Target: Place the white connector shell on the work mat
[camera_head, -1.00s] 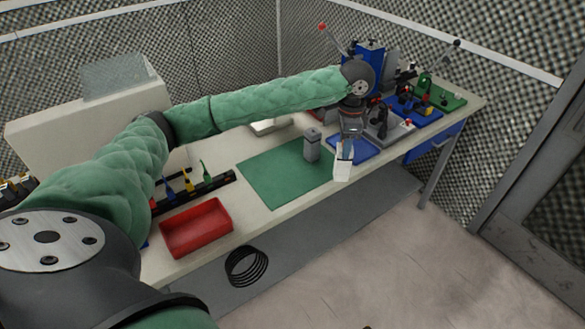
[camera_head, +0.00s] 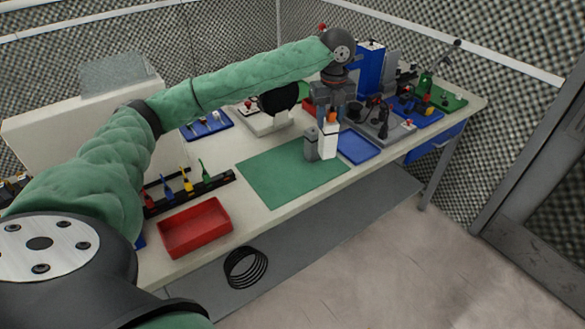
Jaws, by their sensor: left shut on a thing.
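The white connector shell (camera_head: 329,144) is a small upright white block over the right part of the green work mat (camera_head: 275,172). My left gripper (camera_head: 330,121) points down from above and is shut on the shell's top. I cannot tell whether the shell's lower end touches the mat. A grey block (camera_head: 311,144) stands on the mat just left of the shell, very close to it. My right gripper is not in view.
A blue tray (camera_head: 359,147) lies right of the mat. A red tray (camera_head: 195,228) and a black rack of tools (camera_head: 190,190) are to the left. Fixtures crowd the bench's right end. The mat's left and front parts are clear.

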